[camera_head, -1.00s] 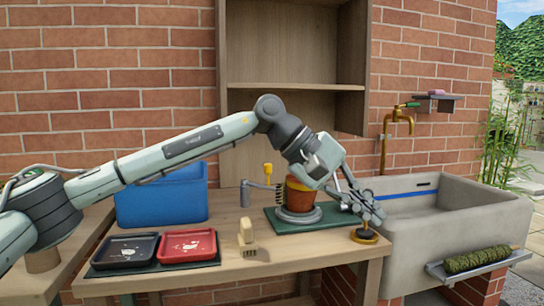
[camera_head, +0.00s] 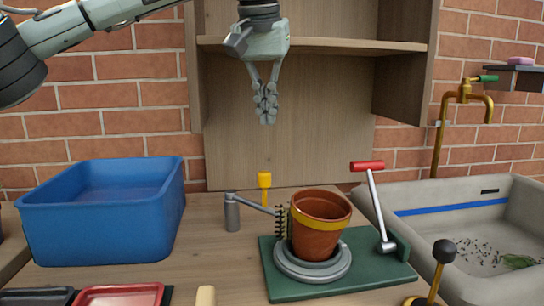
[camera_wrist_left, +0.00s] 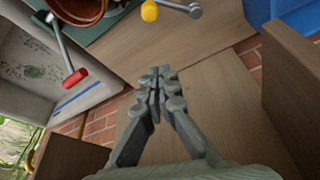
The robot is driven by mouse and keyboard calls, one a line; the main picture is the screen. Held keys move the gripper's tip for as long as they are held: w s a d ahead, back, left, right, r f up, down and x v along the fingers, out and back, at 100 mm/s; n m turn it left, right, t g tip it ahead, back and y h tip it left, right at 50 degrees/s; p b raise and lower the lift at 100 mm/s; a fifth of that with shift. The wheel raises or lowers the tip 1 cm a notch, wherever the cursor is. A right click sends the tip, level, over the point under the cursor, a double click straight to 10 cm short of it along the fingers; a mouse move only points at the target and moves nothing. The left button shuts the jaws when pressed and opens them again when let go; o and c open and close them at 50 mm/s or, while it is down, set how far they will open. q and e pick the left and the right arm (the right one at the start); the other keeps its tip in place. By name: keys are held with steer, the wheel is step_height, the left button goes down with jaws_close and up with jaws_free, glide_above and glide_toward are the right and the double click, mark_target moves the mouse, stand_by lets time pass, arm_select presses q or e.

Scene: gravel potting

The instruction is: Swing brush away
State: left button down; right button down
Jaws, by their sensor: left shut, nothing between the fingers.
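The brush (camera_head: 282,221) is a dark upright strip of bristles at the left side of the terracotta pot (camera_head: 320,237). I cannot tell whether it touches the pot. A grey swing arm (camera_head: 255,206) joins it to a metal post (camera_head: 232,214). A yellow knob (camera_head: 264,182) stands up behind the arm; it also shows in the left wrist view (camera_wrist_left: 149,11). The pot, with a yellow band, sits tilted on a grey turntable (camera_head: 313,266). My left gripper (camera_head: 266,104) is shut and empty, pointing down, high above and behind the brush. My right gripper is not in view.
A red-handled crank (camera_head: 376,205) stands right of the pot on the green base (camera_head: 290,288). A blue bin (camera_head: 100,215) is at left. The stone sink (camera_head: 480,205) and brass tap (camera_head: 466,95) are at right. A wooden shelf (camera_head: 320,45) is behind my gripper.

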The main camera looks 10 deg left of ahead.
arm_select(q)
steer(key=shift+s, duration=0.2)
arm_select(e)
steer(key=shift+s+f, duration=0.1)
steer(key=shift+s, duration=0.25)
